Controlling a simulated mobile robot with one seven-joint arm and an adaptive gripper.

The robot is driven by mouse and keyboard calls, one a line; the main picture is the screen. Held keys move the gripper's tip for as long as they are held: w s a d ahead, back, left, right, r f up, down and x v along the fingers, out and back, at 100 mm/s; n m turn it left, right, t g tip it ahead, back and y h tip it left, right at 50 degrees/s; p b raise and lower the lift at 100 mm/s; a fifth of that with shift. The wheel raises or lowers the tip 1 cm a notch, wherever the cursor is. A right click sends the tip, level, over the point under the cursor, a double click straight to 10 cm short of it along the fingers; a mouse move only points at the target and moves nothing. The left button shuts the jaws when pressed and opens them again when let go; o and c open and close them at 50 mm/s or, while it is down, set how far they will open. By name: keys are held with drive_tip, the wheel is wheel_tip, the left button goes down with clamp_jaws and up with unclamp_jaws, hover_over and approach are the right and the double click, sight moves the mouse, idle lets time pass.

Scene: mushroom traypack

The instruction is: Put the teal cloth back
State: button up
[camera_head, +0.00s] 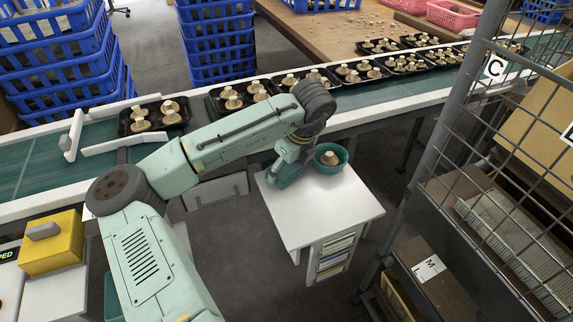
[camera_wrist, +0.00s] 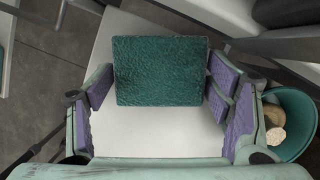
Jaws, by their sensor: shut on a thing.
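The teal cloth (camera_wrist: 160,70) is a folded, rough-textured rectangle in the middle of the wrist view. My gripper (camera_wrist: 160,88) has its purple-padded fingers at the cloth's left and right edges and is shut on it. In the head view my gripper (camera_head: 287,170) is over the left part of a small white table (camera_head: 335,212). The cloth is hard to separate from my gripper there. I cannot tell whether the cloth touches the tabletop.
A teal bowl (camera_head: 341,161) with mushrooms stands close to the right of my gripper; it also shows in the wrist view (camera_wrist: 303,105). Behind is a conveyor (camera_head: 385,93) with several black mushroom trays. A wire cage (camera_head: 440,130) stands at right. The table's front is clear.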

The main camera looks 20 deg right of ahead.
drive_tip(key=shift+f, duration=0.15)
drive_tip(key=o, duration=1.1)
drive_tip(key=v, duration=1.2)
drive_tip(key=shift+s+b, duration=0.1)
drive_tip(key=shift+b, duration=0.2)
